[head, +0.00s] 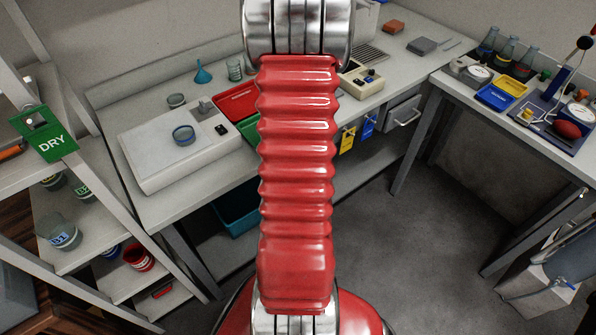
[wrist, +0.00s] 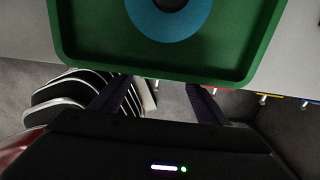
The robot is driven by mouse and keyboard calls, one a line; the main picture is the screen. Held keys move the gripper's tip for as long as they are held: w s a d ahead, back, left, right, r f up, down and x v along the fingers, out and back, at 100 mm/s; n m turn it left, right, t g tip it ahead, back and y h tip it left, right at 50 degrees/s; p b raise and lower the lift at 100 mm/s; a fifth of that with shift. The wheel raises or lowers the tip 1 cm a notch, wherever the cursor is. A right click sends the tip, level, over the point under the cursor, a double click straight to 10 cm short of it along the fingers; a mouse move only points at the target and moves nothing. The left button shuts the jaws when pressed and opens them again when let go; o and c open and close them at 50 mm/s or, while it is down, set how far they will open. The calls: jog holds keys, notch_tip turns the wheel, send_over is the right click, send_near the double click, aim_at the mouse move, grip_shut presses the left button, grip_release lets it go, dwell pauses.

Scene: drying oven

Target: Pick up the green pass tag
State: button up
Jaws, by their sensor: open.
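I do not clearly see the green pass tag in either view. In the head view a yellow tag (head: 347,138) and a blue tag (head: 368,126) hang from the bench's front edge, just right of my red arm, which hides the edge to their left. In the wrist view a row of small pegs runs along that edge, with thin coloured strips seen from above, including yellow (wrist: 270,94). My gripper (wrist: 160,101) is open and empty, its fingers apart just off the bench's front edge, below the green tray in the picture.
A green tray (wrist: 255,50) with a blue ring-shaped thing (wrist: 200,27) lies by the bench edge. A red tray (head: 235,100) sits behind it. A green DRY sign (head: 45,134) hangs on the left rack. The floor (head: 350,235) right of my arm is clear.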

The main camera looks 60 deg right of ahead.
jog(key=shift+f, duration=0.2)
notch_tip(320, 180, down, 5)
jog(key=shift+w+a+f, duration=0.1)
jog(key=shift+w+a, duration=0.05)
dwell(0.5)
jog(key=shift+c, duration=0.2)
jog(key=c, duration=1.1)
